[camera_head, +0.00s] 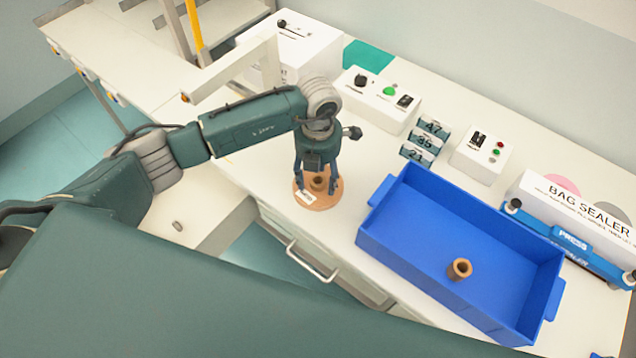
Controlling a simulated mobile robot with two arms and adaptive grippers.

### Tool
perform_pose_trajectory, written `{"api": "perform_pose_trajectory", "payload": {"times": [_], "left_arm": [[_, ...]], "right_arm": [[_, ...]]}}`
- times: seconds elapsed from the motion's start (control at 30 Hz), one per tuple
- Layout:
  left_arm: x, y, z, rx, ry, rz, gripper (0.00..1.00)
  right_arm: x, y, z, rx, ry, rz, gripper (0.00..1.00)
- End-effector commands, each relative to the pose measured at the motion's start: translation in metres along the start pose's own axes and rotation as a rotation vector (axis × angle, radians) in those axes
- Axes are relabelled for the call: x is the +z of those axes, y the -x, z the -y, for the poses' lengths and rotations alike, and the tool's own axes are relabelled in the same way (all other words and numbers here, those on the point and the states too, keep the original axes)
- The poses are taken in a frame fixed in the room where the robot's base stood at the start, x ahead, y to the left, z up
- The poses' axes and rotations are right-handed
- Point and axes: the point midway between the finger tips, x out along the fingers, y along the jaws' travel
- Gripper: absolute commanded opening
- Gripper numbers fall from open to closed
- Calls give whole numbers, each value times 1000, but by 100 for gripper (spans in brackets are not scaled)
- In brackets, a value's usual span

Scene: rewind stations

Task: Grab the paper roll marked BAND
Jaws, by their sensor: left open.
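A brown paper roll (322,203) lies flat on the white counter, with a hollow core standing at its middle. A small white label sits on its left front side; I cannot read its print. My left gripper (317,183) points down over the roll. Its fingers are open, one on each side of the core. I cannot tell whether the fingertips touch the roll. The gripper hides the far part of the roll. My right gripper is not in view.
A blue tray (374,230) stands right of the roll, with a small brown core (460,268) inside. Number blocks (424,140), a control box (482,157), another switch box (376,98) and a bag sealer (575,215) line the back. A drawer handle (312,262) juts out in front.

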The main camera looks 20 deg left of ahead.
Motion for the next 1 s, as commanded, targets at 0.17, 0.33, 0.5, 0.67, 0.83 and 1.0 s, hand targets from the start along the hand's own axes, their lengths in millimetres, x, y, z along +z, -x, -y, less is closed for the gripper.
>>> {"api": "perform_pose_trajectory", "payload": {"times": [0.17, 0.33, 0.5, 0.67, 0.83, 1.0], "left_arm": [[0, 0, 0, 0, 0, 0, 46], [0, 0, 0, 0, 0, 0, 12], [0, 1, 0, 0, 0, 0, 1], [0, 1, 0, 0, 0, 1, 1], [1, 10, -1, 1, 1, 2, 1], [2, 37, -1, 2, -1, 6, 1]], "right_arm": [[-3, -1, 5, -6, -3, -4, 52], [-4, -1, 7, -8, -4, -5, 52], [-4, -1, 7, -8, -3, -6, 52], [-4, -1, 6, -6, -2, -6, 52], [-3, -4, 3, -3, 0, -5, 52], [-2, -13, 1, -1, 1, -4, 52]]}}
